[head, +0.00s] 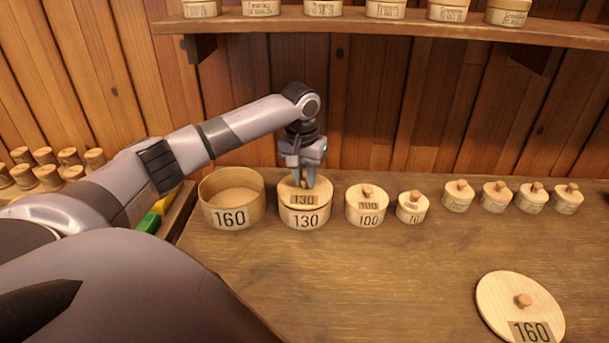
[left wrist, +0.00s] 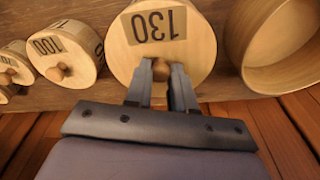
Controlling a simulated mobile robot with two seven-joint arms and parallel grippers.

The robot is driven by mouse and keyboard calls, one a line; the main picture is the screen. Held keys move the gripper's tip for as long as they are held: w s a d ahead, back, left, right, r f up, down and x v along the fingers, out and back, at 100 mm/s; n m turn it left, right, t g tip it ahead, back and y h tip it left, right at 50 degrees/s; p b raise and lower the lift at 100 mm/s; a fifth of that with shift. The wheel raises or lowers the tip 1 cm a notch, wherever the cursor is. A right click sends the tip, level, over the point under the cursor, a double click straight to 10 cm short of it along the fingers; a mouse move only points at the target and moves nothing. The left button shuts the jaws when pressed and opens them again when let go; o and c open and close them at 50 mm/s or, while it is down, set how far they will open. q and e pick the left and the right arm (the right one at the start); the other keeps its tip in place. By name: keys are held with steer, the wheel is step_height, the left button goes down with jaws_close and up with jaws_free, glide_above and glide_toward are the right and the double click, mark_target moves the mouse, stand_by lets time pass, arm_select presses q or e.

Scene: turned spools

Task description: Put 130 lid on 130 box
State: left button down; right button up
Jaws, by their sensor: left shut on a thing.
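The 130 box (head: 304,219) is a round wooden box on the table, between the 160 box and the 100 box. The 130 lid (head: 290,192) lies over its top, its label facing the front. The lid also fills the middle of the left wrist view (left wrist: 190,50). My left gripper (head: 309,184) reaches down from above and is shut on the lid's knob (left wrist: 162,69). I cannot tell whether the lid is fully seated on the rim. My right gripper is not in view.
The open 160 box (head: 229,218) stands close on the left. The lidded 100 box (head: 367,212) and 70 box (head: 411,212) stand on the right, with several small lidded boxes beyond. The 160 lid (head: 505,300) lies at the front right. A shelf (head: 400,27) hangs above. The table's middle front is clear.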

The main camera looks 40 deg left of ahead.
mark_target(304, 180)
arm_select(q)
steer(key=shift+f, duration=0.25)
stand_by(0.4)
steer(key=shift+c, duration=2.4)
jaws_free()
steer(key=shift+r, duration=0.25)
steer(key=shift+r, duration=0.4)
steer(key=shift+r, duration=0.25)
steer(key=shift+r, duration=3.4)
